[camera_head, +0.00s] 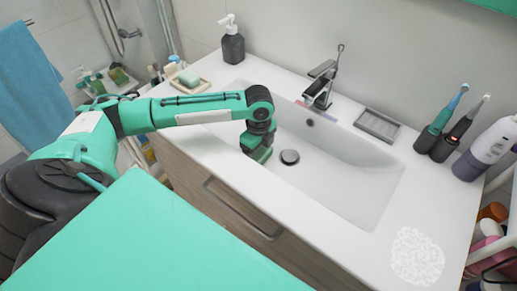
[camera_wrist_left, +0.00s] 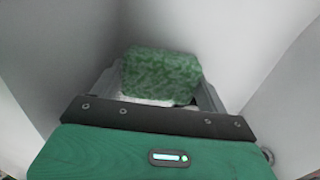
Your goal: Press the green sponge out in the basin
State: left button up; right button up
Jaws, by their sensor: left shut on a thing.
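The green sponge (camera_wrist_left: 160,76) shows in the left wrist view, a dark green mottled block between the fingers of my left gripper (camera_wrist_left: 160,92). The gripper is shut on it. In the head view my left gripper (camera_head: 261,153) points down into the left part of the white basin (camera_head: 350,185). The sponge cannot be made out clearly there. White basin walls surround the sponge in the wrist view; whether it touches the bottom I cannot tell. My right gripper is not in view.
The faucet (camera_head: 321,82) stands at the back rim. A soap dispenser (camera_head: 232,45), a soap dish (camera_head: 189,80), a grey tray (camera_head: 378,125) and toothbrushes (camera_head: 445,125) stand around. A white pebbled mat (camera_head: 416,257) lies front right.

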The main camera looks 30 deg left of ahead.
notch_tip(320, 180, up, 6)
jog(key=p, duration=0.6)
dwell(7.1)
